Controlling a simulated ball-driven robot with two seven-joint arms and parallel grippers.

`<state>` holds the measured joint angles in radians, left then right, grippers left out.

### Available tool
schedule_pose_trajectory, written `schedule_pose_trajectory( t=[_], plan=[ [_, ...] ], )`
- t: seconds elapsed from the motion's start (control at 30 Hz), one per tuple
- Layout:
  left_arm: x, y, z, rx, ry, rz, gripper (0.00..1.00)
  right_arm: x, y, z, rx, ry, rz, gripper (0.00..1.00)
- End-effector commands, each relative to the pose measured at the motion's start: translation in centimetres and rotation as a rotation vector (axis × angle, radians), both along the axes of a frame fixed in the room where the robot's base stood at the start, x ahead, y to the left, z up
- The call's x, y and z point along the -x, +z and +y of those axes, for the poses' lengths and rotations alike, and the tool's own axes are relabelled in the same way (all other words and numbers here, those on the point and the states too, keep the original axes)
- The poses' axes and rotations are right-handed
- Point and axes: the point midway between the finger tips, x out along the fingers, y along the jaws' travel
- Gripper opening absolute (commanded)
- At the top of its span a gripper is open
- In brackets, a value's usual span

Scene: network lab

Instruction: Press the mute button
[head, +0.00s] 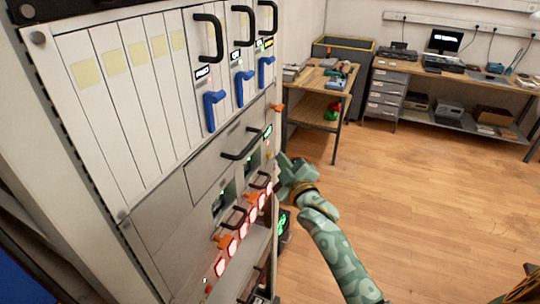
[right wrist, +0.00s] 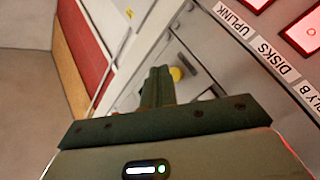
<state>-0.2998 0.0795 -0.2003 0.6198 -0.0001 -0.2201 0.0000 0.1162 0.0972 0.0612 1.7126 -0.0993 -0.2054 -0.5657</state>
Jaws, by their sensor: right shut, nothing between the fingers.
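My right gripper (head: 283,166) is at the right edge of the rack front in the head view, beside the lower panels. In the right wrist view its green fingers (right wrist: 158,84) are together and empty. A small round yellow button (right wrist: 176,74) shows just beyond and to the right of the fingertips. No label reading mute is legible, so I cannot confirm that it is the mute button. I cannot tell whether the fingers touch it. My left gripper is not in view.
Red lit buttons (head: 233,246) line the lower rack; the labels UPLINK (right wrist: 235,19) and DISKS (right wrist: 277,59) are near them. Black handles (head: 241,144) and blue levers (head: 210,111) stick out. A workbench (head: 317,75) stands behind. The wooden floor (head: 430,200) at right is clear.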

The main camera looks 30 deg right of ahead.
Motion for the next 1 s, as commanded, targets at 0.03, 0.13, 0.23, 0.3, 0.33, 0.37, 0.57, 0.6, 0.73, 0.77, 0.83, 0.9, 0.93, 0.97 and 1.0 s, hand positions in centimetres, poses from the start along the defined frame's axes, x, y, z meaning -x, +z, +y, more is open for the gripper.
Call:
schedule_pose_trajectory(
  t=[0.03, 0.13, 0.23, 0.3, 0.33, 0.37, 0.57, 0.6, 0.73, 0.77, 0.83, 0.9, 0.93, 0.97, 1.0],
  plan=[
    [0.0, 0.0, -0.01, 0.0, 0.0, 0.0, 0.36, 0.0, 0.0, 0.0, 0.0, 0.0, 0.0, 0.0],
    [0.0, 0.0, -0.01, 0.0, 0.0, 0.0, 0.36, 0.0, 0.0, 0.0, 0.0, 0.0, 0.0, 0.0],
    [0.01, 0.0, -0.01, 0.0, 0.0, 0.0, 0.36, 0.0, 0.0, 0.0, 0.0, 0.0, 0.0, 0.0],
    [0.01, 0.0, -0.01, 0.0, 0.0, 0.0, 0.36, 0.0, 0.0, 0.0, 0.0, 0.0, 0.0, 0.0],
    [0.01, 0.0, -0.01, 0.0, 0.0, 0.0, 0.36, 0.0, 0.0, 0.0, 0.0, 0.0, 0.0, 0.0],
    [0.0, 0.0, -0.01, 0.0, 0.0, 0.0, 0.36, 0.0, 0.0, 0.0, 0.0, 0.0, 0.0, 0.0],
    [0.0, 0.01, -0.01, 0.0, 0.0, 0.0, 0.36, -0.02, 0.01, 0.02, 0.0, 0.0, 0.0, 0.0],
    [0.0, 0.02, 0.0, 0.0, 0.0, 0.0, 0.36, -0.05, 0.02, 0.05, 0.0, 0.0, 0.0, 0.0],
    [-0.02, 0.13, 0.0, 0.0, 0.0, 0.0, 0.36, -0.34, 0.06, 0.29, -0.001, 0.0, 0.0, 0.0],
    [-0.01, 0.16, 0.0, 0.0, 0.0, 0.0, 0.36, -0.43, 0.08, 0.37, -0.002, 0.0, 0.0, 0.0],
    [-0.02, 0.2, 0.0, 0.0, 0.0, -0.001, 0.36, -0.58, 0.1, 0.52, -0.001, 0.0, 0.0, 0.0],
    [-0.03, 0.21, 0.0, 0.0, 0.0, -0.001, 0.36, -0.65, 0.07, 0.58, 0.0, 0.0, 0.0, 0.0],
    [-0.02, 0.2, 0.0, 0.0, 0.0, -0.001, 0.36, -0.65, 0.05, 0.58, 0.0, 0.0, 0.0, 0.0],
    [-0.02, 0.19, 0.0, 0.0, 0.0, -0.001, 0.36, -0.64, 0.05, 0.58, 0.0, 0.0, 0.0, 0.0],
    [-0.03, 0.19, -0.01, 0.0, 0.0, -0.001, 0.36, -0.64, 0.05, 0.58, 0.0, 0.0, 0.0, 0.0]
  ],
)
